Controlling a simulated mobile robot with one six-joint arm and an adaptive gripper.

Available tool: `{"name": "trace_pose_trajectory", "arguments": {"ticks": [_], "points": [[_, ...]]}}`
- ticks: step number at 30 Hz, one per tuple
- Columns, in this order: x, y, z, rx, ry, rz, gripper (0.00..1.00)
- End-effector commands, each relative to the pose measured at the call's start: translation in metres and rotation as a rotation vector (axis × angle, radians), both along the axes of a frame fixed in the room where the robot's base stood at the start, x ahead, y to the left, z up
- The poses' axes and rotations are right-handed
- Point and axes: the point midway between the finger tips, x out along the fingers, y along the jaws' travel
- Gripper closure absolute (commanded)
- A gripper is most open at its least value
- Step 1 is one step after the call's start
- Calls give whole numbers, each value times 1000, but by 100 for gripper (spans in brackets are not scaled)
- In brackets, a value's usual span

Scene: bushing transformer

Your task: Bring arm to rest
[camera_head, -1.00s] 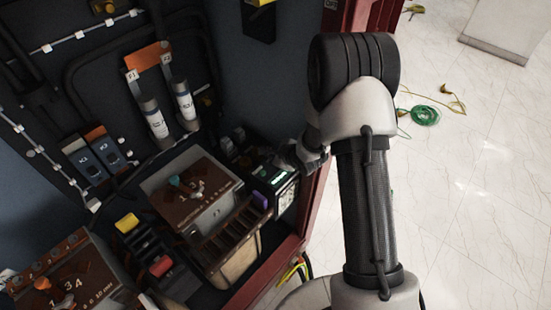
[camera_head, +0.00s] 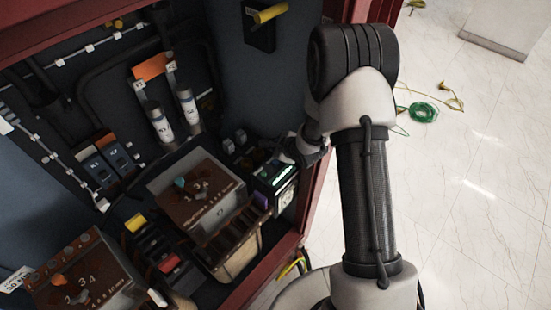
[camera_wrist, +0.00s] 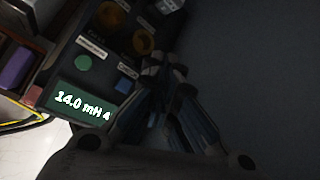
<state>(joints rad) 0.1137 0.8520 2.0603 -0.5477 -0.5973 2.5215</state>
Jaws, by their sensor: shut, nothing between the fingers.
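My arm reaches from the lower right up and over to the cabinet's right edge in the head view. In the wrist view my gripper (camera_wrist: 160,75) shows at the centre, its fingers together with nothing held. I cannot tell whether the fingertips touch the meter. In the head view the meter (camera_head: 284,178) stands at the right of the cabinet floor, and my wrist partly covers it.
A brown-topped box (camera_head: 200,200) with knobs stands left of the meter. Another brown panel (camera_head: 80,280) is at lower left. The red cabinet frame (camera_head: 308,205) runs close beside my wrist. The tiled floor (camera_head: 480,200) at right is open, with a green cable coil (camera_head: 424,112).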

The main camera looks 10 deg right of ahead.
Motion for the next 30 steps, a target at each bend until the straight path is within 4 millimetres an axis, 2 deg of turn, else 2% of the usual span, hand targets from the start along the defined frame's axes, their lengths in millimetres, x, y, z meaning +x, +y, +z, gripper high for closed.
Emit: {"name": "trace_pose_trajectory", "arguments": {"ticks": [23, 26, 29, 30], "points": [[0, -1, 2, -14, -2, 6, 100], [1, -6, 22, -87, -15, 43, 100], [-3, -16, 60, -237, -29, 119, 100], [-7, -21, 78, -311, -30, 160, 100]]}}
